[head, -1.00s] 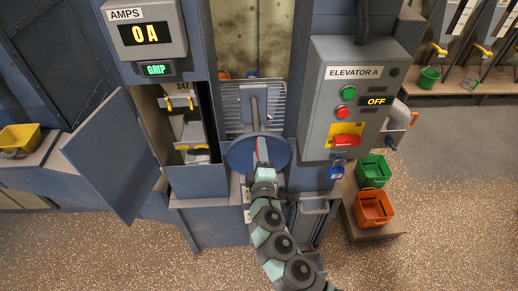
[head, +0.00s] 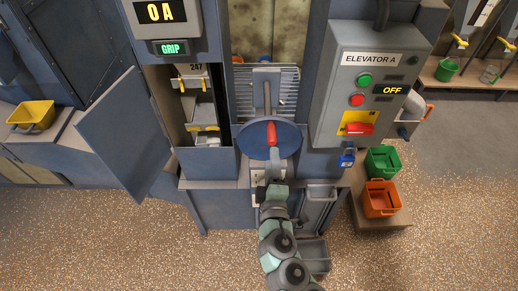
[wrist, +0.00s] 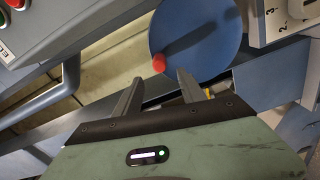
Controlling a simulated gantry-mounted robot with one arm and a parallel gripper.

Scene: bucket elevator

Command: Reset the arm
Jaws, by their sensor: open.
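My gripper (head: 273,168) is in front of the cabinet, just below the blue disc (head: 270,145) in the head view. In the wrist view my gripper (wrist: 160,88) has its two grey fingers apart, with nothing between them. The red knob (head: 271,133) stands out from the disc. It also shows in the wrist view (wrist: 159,63), just beyond the fingertips and apart from them. The blue disc fills the top middle of the wrist view (wrist: 210,35).
The Elevator A box (head: 370,90) is at right, its display reading OFF. A cabinet door (head: 122,135) hangs open at left beside bucket 247 (head: 193,83). Green (head: 383,160) and orange (head: 381,198) bins stand at lower right. A grey bin (head: 314,256) sits beside my arm.

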